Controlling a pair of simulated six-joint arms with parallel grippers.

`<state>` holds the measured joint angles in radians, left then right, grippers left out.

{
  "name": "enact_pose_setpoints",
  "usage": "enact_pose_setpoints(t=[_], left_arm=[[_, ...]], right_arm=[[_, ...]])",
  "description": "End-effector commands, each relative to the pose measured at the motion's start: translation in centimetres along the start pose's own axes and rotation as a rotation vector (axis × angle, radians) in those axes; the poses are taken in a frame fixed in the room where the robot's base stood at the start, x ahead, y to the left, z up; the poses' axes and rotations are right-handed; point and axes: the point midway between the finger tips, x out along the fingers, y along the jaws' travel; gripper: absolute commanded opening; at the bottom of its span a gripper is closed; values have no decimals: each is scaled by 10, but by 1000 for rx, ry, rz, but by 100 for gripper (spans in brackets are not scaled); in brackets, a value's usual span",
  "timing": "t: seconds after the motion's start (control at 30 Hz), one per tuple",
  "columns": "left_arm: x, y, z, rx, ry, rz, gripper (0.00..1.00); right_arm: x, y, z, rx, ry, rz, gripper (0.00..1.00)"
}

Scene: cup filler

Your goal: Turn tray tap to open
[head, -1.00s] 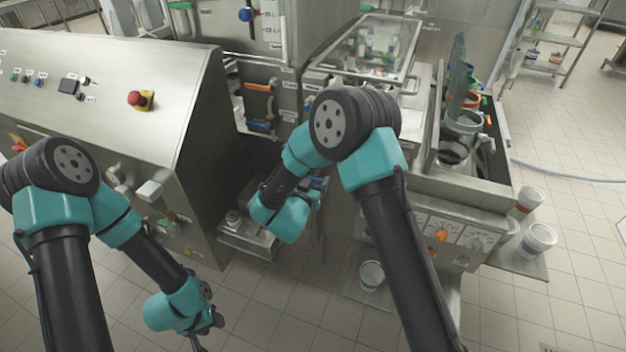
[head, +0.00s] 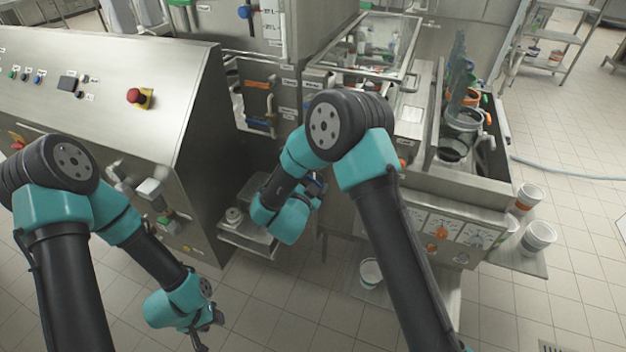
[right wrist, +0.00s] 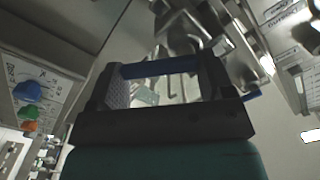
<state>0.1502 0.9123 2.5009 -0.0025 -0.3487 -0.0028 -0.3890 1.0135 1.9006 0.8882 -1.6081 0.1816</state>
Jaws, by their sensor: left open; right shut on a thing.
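A blue tap handle (right wrist: 160,68) shows in the right wrist view, lying across the space between my right gripper's fingers. My right gripper (right wrist: 165,82) is shut on it, and a blue end also sticks out past the right finger. In the head view my right gripper (head: 318,188) is beside the machine's lower middle, mostly hidden by its own wrist, and the handle cannot be made out there. My left gripper (head: 206,330) is open and empty at the lower left, over the floor.
A slanted control cabinet (head: 110,90) with a red emergency button (head: 136,96) stands at the left. A small steel tray (head: 245,235) sits beside my right wrist. A white bucket (head: 371,272) is partly behind my right arm.

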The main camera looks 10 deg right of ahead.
Motion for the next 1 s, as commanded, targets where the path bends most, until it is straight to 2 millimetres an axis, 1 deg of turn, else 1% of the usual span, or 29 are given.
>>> enact_pose_setpoints(t=[0.7,1.0], left_arm=[[0,0,0,0,0,0,43],[0,0,0,0,0,0,43]], right_arm=[[0,-1,18,668,0,0,51],[0,-3,23,858,0,1,51]])
